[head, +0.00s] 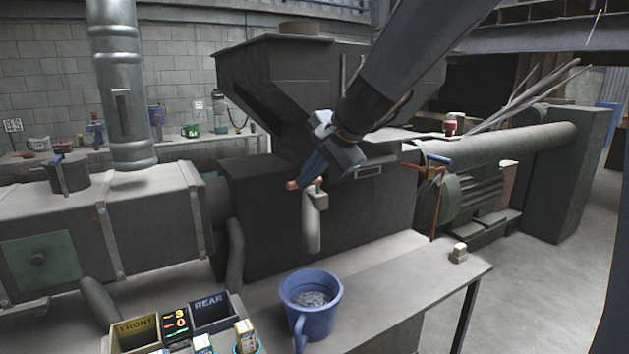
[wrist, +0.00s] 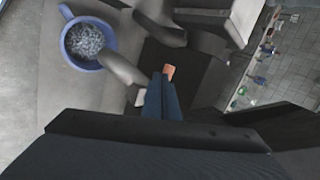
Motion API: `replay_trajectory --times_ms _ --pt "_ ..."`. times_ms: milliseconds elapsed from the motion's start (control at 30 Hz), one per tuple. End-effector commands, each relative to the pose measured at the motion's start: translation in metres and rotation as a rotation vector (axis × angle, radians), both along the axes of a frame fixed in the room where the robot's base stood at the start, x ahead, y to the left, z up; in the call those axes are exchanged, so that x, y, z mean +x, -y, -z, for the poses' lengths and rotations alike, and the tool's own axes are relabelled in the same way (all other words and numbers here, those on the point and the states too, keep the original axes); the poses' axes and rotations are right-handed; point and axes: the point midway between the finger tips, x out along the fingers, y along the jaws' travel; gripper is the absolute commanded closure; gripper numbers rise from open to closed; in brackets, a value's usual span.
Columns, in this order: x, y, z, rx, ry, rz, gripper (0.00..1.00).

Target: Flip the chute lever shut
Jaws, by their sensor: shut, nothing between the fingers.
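The chute (head: 311,228) is a short grey tube on the front of the dark machine, hanging down above a blue bucket (head: 296,297) of grey bits. The orange lever (head: 292,185) sits across the chute's top. My gripper (head: 304,181) comes down from the upper right and its blue fingers are shut and empty at the lever, partly hiding it. In the wrist view the shut fingers (wrist: 161,92) point at the lever's orange end (wrist: 169,72); whether they touch cannot be told. The chute (wrist: 117,66) and the bucket (wrist: 66,43) show to their left.
Bins marked FRONT (head: 137,335) and REAR (head: 212,312) stand at front left. The hopper (head: 285,65) rises behind my gripper.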

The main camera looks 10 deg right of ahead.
Motion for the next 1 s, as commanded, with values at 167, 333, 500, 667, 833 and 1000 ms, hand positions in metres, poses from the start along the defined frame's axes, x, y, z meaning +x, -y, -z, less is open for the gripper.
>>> replay_trajectory --times_ms 167,333,500,667,833,1000 --pt "-0.001 0.000 0.001 0.001 -0.002 0.000 1.00" --pt "-0.001 0.003 0.001 0.001 -0.002 0.002 1.00" --pt "-0.003 0.009 0.001 0.001 -0.003 0.002 1.00" --pt "-0.005 0.015 0.001 0.000 -0.002 0.002 1.00" --pt "-0.008 0.017 0.000 0.001 -0.002 0.002 1.00" --pt "-0.022 0.025 -0.005 0.000 -0.001 0.004 1.00"
